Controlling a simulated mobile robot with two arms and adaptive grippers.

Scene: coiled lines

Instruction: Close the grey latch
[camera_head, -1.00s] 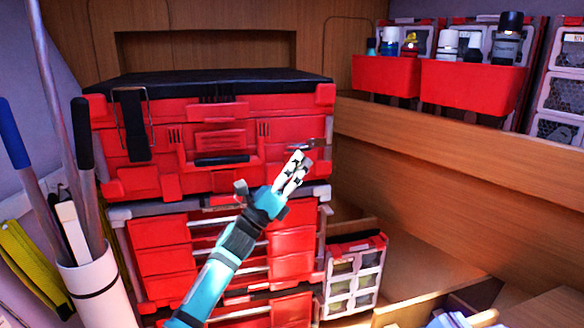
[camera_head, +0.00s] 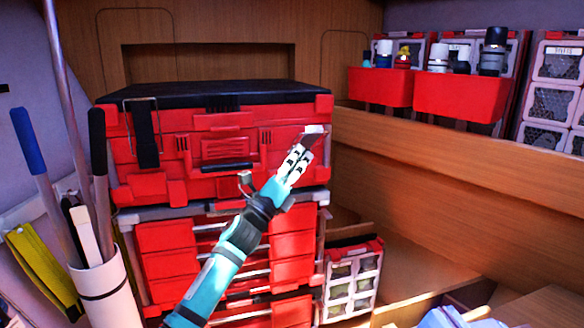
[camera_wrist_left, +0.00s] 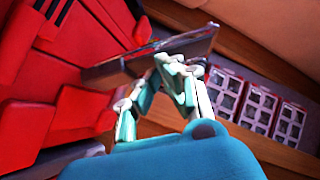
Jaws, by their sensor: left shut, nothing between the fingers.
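The grey latch (camera_head: 313,131) is on the right part of the red toolbox's front (camera_head: 205,140), below its black lid. It stands tilted up and outward, off the red front, with a pale upper end. In the left wrist view the latch (camera_wrist_left: 130,64) is a dark grey plate across the middle, sticking out from the red case. My left gripper (camera_head: 301,152) is shut and empty, its fingertips just below and against or very near the latch. It also shows in the wrist view (camera_wrist_left: 174,62); exact contact is unclear. My right gripper is out of view.
A black latch (camera_head: 146,140) with a wire loop is on the toolbox's left. Red drawers (camera_head: 165,262) stand below. A small organizer (camera_head: 352,283) is at lower right. Red bins (camera_head: 460,96) with bottles sit above a wooden ledge (camera_head: 450,160). A white holder (camera_head: 102,295) with tools stands left.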

